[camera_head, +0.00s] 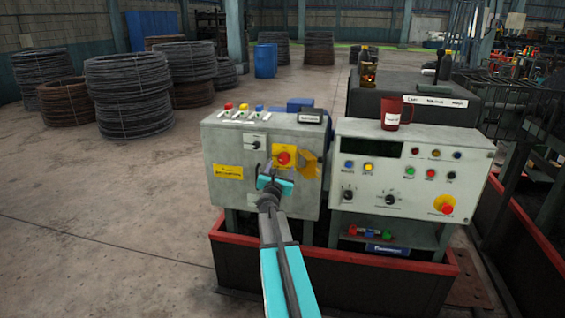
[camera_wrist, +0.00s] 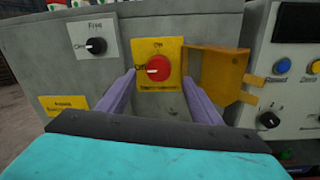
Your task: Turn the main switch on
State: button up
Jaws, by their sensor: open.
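The main switch is a red round knob (camera_wrist: 158,69) on a yellow plate (camera_wrist: 157,50) on the front of the left grey control box (camera_head: 228,150). In the head view the red knob (camera_head: 283,158) shows just above my gripper. My gripper (camera_wrist: 158,75) is open and faces the box front, with one finger on each side of the knob in the wrist view. Whether the fingers reach as far as the knob I cannot tell. A yellow-orange hinged cover (camera_wrist: 216,72) stands swung open to the right of the plate; it also shows in the head view (camera_head: 308,164).
A black selector labelled "Free" (camera_wrist: 96,46) sits left of the main switch. The right control panel (camera_head: 375,145) carries several buttons, knobs and a red mushroom button (camera_head: 446,209). A red mug (camera_head: 391,113) stands on top of it. Wire coils stand behind on the left.

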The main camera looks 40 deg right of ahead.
aim_at(284, 160)
jog(key=shift+p+x, duration=0.5)
jog(key=shift+x, duration=2.85)
jog(key=shift+c, duration=0.4)
jog(key=c, duration=1)
jog(key=shift+a+f, duration=0.1)
jog(key=shift+a, duration=0.15)
jog(key=shift+d, duration=0.15)
